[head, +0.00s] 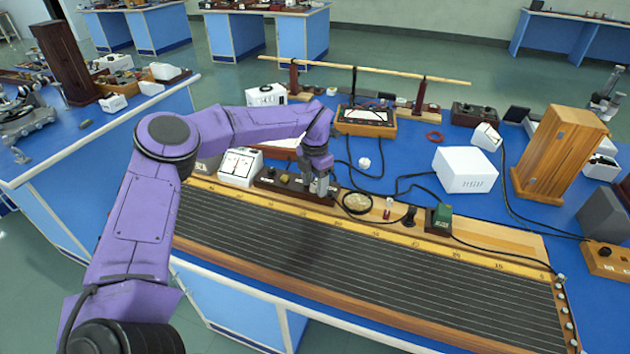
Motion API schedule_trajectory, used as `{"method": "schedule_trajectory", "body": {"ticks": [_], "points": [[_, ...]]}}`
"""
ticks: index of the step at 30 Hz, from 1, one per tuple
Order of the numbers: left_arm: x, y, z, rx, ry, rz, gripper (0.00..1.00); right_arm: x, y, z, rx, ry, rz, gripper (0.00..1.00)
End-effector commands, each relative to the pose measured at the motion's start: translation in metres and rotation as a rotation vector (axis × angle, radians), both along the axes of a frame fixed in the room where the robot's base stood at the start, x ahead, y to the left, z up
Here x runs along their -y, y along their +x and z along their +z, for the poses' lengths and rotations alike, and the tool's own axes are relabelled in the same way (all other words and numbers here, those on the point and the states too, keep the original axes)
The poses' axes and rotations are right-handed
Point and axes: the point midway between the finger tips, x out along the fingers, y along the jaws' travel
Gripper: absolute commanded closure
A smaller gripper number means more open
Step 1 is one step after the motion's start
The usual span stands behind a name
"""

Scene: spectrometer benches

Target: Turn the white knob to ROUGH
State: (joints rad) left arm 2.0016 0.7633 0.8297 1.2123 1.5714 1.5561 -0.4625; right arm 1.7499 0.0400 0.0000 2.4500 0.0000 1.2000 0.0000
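My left gripper (320,187) points down over the right end of a small dark control box (270,184). The box stands at the back edge of the long wire-strung board. A brass-coloured knob (284,178) shows on the box to the left of the gripper. I cannot make out a white knob or the word ROUGH on the box; the gripper covers its right part. The fingertips are too small to tell whether they are apart or hold anything. My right gripper is not in view.
The long board (370,260) fills the front of the blue bench. A white meter (240,165) stands left of the control box. Behind are a wooden-cased meter (366,121), a small white round piece (364,162), black cables and a white box (464,169).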

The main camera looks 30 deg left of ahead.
Motion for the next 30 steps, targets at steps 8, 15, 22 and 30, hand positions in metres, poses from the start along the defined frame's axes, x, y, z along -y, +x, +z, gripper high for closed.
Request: {"method": "schedule_trajectory", "body": {"ticks": [8, 15, 22, 30], "points": [[-0.001, 0.001, 0.004, 0.008, 0.001, 0.002, 0.45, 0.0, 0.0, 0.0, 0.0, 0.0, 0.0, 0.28], [-0.001, 0.003, 0.047, 0.012, 0.001, 0.001, 0.45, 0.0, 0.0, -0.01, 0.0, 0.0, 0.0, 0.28], [0.0, 0.003, 0.095, 0.007, 0.002, 0.001, 0.45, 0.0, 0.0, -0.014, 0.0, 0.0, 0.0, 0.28], [-0.001, 0.003, 0.107, 0.003, 0.001, 0.0, 0.45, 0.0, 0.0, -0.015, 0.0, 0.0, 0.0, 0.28]]}}
